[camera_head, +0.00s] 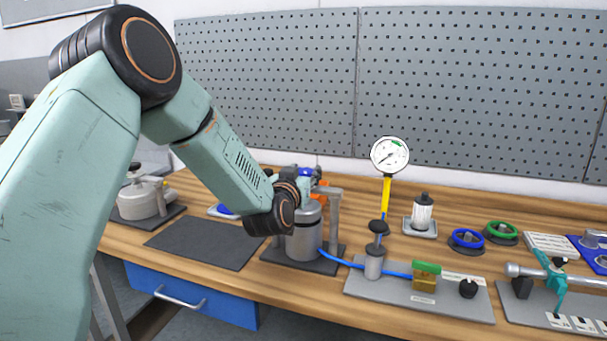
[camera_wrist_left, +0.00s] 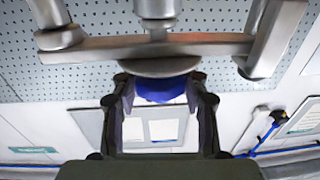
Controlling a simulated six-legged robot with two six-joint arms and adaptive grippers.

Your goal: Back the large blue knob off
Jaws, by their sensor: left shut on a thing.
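The large blue knob (camera_wrist_left: 165,88) shows in the left wrist view just under a grey metal crossbar (camera_wrist_left: 150,48). My left gripper (camera_wrist_left: 164,100) has a dark finger on each side of it and is shut on it. In the head view a bit of blue (camera_head: 306,172) shows at the top of the grey drum (camera_head: 304,240), beside my left wrist. My left wrist and arm hide most of the gripper and the knob there. The drum stands on a dark base plate (camera_head: 328,265) under a grey frame (camera_head: 334,222). My right gripper is out of view.
A pressure gauge (camera_head: 389,155) on a yellow stem stands right of the drum, joined by a blue hose (camera_head: 340,260). A white pot (camera_head: 140,200) stands at left. A bare dark mat (camera_head: 205,243) lies left of the drum. Blue (camera_head: 467,240) and green (camera_head: 501,231) handwheels are at right.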

